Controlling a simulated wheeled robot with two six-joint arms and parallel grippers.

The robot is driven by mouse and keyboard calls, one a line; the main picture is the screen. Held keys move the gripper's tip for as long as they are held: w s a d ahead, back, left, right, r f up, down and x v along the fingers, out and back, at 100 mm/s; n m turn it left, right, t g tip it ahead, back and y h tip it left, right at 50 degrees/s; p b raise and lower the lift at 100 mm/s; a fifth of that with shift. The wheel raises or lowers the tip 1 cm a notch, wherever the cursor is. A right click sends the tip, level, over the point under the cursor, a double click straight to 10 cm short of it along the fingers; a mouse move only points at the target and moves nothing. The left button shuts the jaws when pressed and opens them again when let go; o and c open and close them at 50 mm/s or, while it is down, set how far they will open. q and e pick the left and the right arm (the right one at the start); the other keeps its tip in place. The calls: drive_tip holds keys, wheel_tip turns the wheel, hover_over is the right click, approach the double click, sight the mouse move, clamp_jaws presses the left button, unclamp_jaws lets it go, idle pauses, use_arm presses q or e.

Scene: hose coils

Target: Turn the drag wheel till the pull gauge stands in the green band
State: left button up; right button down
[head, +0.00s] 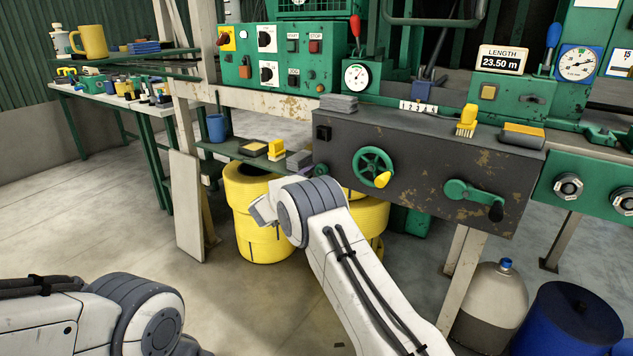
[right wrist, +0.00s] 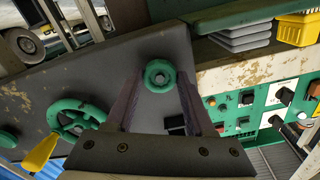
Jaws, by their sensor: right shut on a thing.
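A small round green wheel (right wrist: 160,75) sits on the front of the dark, worn panel (head: 425,150). In the right wrist view the fingers of my right gripper (right wrist: 160,79) reach to either side of it and are shut on it. Another white dial (head: 577,64) is at the far right. My left arm shows at the lower left, but its gripper is out of view.
To the right on the panel are a green spoked handwheel (head: 373,167) with a yellow knob and a green crank (head: 475,193) with a black handle. Yellow hose coils (head: 250,215) stand below.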

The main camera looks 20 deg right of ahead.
drive_tip(key=m+b, duration=0.4)
drive_tip(key=m, duration=0.1)
drive_tip(key=shift+f+m, duration=0.2)
drive_tip(key=shift+m, duration=0.1)
drive_tip(key=shift+r+m+b, duration=0.15)
drive_tip(key=shift+m+b, duration=1.8)
drive_tip(key=shift+m, duration=0.15)
drive_tip(key=shift+c, duration=1.3)
unclamp_jaws()
drive_tip(key=shift+r, duration=0.1)
drive_tip(key=v, duration=1)
drive_tip(key=shift+s+a+p, duration=0.25)
drive_tip(key=shift+p, duration=0.05)
